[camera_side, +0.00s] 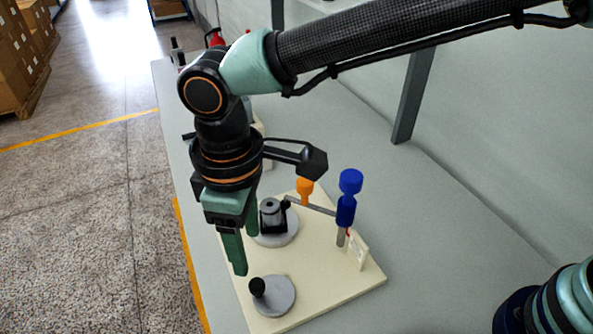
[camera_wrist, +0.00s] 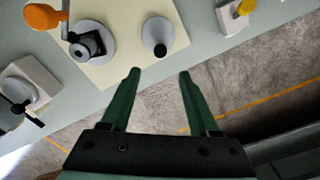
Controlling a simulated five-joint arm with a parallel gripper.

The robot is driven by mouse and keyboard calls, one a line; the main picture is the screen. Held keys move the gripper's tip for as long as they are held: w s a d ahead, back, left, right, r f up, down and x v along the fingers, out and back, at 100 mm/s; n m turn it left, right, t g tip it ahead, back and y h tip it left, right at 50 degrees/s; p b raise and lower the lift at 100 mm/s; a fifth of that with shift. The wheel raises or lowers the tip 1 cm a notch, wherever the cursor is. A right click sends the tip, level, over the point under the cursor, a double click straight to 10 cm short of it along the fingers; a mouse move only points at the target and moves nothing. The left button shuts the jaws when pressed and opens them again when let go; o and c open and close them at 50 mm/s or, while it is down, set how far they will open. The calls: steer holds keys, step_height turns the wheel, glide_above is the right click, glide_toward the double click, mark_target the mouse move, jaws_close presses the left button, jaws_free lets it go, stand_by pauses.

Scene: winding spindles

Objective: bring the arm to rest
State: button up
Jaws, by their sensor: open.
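My gripper (camera_side: 237,252) hangs pointing down above the near left edge of a cream board (camera_side: 337,287). In the wrist view my gripper (camera_wrist: 158,73) has its two green fingers apart, with nothing between them. On the board stand a grey disc with a black knob (camera_side: 272,293), a round base with a dark metal block (camera_side: 272,217), a blue spindle (camera_side: 348,197) and an orange spindle (camera_side: 305,188). The orange spindle (camera_wrist: 45,16) also shows at the upper left of the wrist view. My gripper partly hides the board's left side in the side view.
The grey table (camera_side: 335,140) has free room behind the board. Its left edge drops to the speckled floor (camera_side: 90,235). In the wrist view, a white block with a dark handle (camera_wrist: 25,88) is at the left and a grey piece with a yellow top (camera_wrist: 237,12) at the top right.

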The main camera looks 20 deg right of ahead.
steer(key=w+d+r+m+t, duration=0.1)
steer(key=w+d+r+m, duration=0.15)
steer(key=d, duration=0.45)
steer(key=w+d+r+m+y, duration=0.1)
steer(key=w+d+r, duration=0.1)
steer(key=d+r, duration=0.3)
steer(key=w+d+r+m+t, duration=0.1)
steer(key=w+d+r+m, duration=0.1)
steer(key=d, duration=0.6)
steer(key=s+d+m+t, duration=0.1)
steer(key=s+d+m, duration=0.1)
steer(key=d, duration=0.7)
steer(key=s+d+m+t+h, duration=0.1)
steer(key=s+d+m+t, duration=0.1)
steer(key=d, duration=0.8)
steer(key=shift+s+f+m+t, duration=0.3)
steer(key=shift+s+m, duration=0.55)
steer(key=shift+s, duration=0.35)
steer(key=shift+o, duration=0.4)
steer(key=shift+r, duration=0.15)
